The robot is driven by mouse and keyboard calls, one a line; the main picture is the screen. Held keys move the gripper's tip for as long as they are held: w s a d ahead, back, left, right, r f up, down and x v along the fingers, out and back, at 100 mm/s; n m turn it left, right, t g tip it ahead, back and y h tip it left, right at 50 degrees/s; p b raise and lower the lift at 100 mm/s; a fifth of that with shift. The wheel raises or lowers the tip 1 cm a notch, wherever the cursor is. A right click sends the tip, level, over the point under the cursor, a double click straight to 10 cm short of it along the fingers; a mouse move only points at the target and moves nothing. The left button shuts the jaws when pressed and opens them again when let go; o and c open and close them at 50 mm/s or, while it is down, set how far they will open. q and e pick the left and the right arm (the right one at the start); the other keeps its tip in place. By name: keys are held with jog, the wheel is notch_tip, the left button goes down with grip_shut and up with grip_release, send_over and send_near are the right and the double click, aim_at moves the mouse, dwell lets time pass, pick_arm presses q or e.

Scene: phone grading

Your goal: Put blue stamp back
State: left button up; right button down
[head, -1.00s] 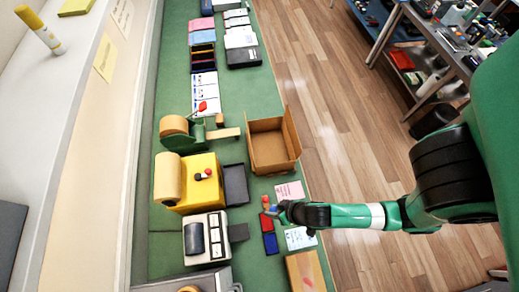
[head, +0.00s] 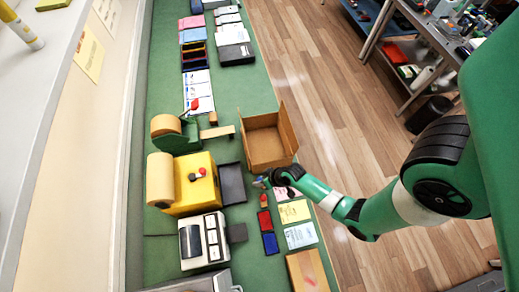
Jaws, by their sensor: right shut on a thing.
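My right gripper (head: 264,181) is at the near edge of the green bench, just below the open cardboard box. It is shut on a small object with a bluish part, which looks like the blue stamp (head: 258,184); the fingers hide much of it. A small red-topped stamp (head: 263,200) stands just below the gripper. Below that lie a red ink pad (head: 265,221) and a blue ink pad (head: 270,243). My left gripper is not in view.
An open cardboard box (head: 287,152) stands above the gripper. Pink, yellow (head: 294,211) and white (head: 300,236) cards lie right of the pads. A yellow machine (head: 185,203) with a dark tray (head: 232,184) is to the left. Another carton (head: 308,270) lies below.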

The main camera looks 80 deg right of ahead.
jog(key=f, duration=0.1)
jog(key=f+b, duration=0.1)
jog(key=f, duration=0.1)
jog(key=shift+w+d+f, duration=0.1)
jog(key=shift+w+d, duration=0.05)
jog(key=shift+d, duration=0.2)
jog(key=shift+f, duration=0.35)
jog(key=shift+f+b, duration=0.2)
jog(key=shift+b, duration=0.15)
jog(key=c, duration=0.6)
grip_release()
jog(key=shift+o, duration=0.2)
jog(key=shift+r, duration=0.3)
jog(key=p+v, duration=0.5)
jog(key=v, duration=0.7)
jog(key=shift+p, duration=0.3)
